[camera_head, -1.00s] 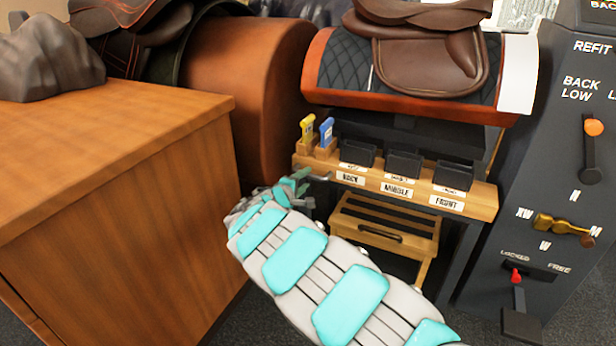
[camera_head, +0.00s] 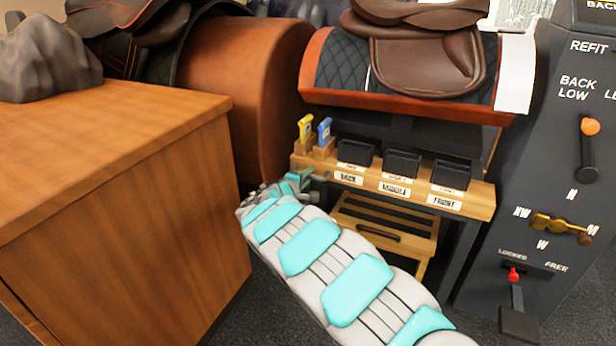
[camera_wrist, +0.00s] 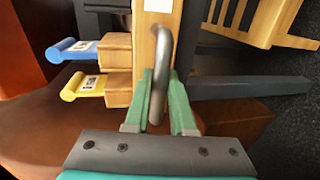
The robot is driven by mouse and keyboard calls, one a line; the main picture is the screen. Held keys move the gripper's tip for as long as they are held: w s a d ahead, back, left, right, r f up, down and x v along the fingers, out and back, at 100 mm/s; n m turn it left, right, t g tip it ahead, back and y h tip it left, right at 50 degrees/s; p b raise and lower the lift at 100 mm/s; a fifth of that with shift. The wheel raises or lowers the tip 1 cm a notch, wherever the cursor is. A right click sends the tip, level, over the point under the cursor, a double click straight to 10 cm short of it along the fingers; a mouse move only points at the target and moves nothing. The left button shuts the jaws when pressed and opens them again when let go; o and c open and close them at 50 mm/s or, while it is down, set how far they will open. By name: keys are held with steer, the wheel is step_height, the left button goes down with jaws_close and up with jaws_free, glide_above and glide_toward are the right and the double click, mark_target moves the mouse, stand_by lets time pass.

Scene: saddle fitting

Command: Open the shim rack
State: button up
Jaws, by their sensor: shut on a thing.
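The shim rack (camera_head: 470,203) is a wooden shelf front with black bins and labels reading BACK, MIDDLE and FRONT, below the saddle stand. In the wrist view its wooden end (camera_wrist: 152,45) carries a curved metal handle (camera_wrist: 160,75). My gripper (camera_wrist: 160,105) has its green fingers on either side of the handle's lower end, shut on it. In the head view my gripper (camera_head: 305,180) is at the rack's left end, partly hidden by my own arm, and the handle is hard to make out there.
Yellow (camera_head: 305,128) and blue (camera_head: 325,131) tools stand in wooden blocks at the rack's left end. A wooden step stool (camera_head: 385,238) is below. A wooden cabinet (camera_head: 120,200) is left. A lever panel (camera_head: 560,200) is right.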

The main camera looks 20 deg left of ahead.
jaws_close()
stand_by(0.8)
steer(key=shift+s+f, duration=0.1)
steer(key=shift+s, duration=0.05)
steer(key=f+b+v, duration=0.2)
steer(key=b+v, duration=0.2)
steer(key=v, duration=0.8)
steer(key=shift+s+a+f, duration=0.2)
steer(key=shift+s, duration=0.2)
steer(key=o, duration=0.6)
jaws_free()
steer(key=shift+p+v, duration=0.35)
steer(key=shift+v, duration=3.5)
